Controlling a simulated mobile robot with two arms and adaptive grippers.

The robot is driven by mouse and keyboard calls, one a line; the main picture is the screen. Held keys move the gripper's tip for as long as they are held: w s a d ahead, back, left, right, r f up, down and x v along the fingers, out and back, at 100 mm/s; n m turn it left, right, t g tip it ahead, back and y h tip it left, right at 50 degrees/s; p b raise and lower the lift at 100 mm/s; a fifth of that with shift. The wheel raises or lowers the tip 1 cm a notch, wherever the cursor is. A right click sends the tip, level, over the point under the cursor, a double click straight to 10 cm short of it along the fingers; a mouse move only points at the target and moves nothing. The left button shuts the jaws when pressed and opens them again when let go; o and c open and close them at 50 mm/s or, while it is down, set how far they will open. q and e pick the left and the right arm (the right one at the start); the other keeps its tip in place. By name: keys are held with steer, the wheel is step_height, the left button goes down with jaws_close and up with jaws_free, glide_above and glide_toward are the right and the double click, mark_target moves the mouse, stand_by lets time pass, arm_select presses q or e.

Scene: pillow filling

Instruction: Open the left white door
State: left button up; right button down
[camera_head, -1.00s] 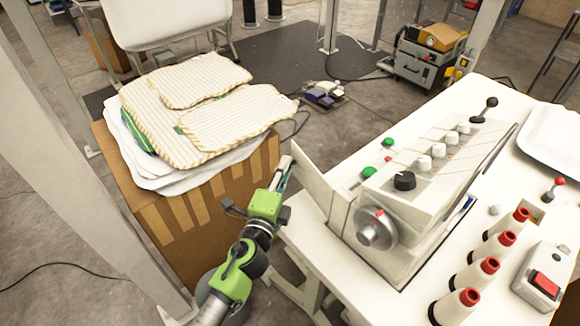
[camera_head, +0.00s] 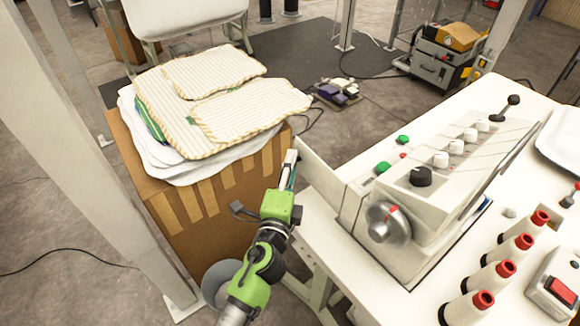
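A white panel (camera_head: 322,172), which looks like the left white door, stands at the left end of the white control machine (camera_head: 425,205). It juts out toward the far left at an angle to the machine body. My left gripper (camera_head: 289,163) is beside the left edge of this panel, with its fingers pointing away from me. The fingers are seen nearly edge-on, so I cannot tell whether they are open or touching the panel. My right gripper is not in view.
A cardboard box (camera_head: 215,195) with striped pillow covers (camera_head: 225,100) stands to the left of my arm. A white post (camera_head: 85,130) rises at the left. Red-topped spools (camera_head: 515,249) and a red switch box (camera_head: 555,285) occupy the table's right side.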

arm_select(q)
steer(key=s+a, duration=0.1)
steer(key=s, duration=1.1)
steer(key=shift+a, duration=0.3)
steer(key=shift+a, duration=0.1)
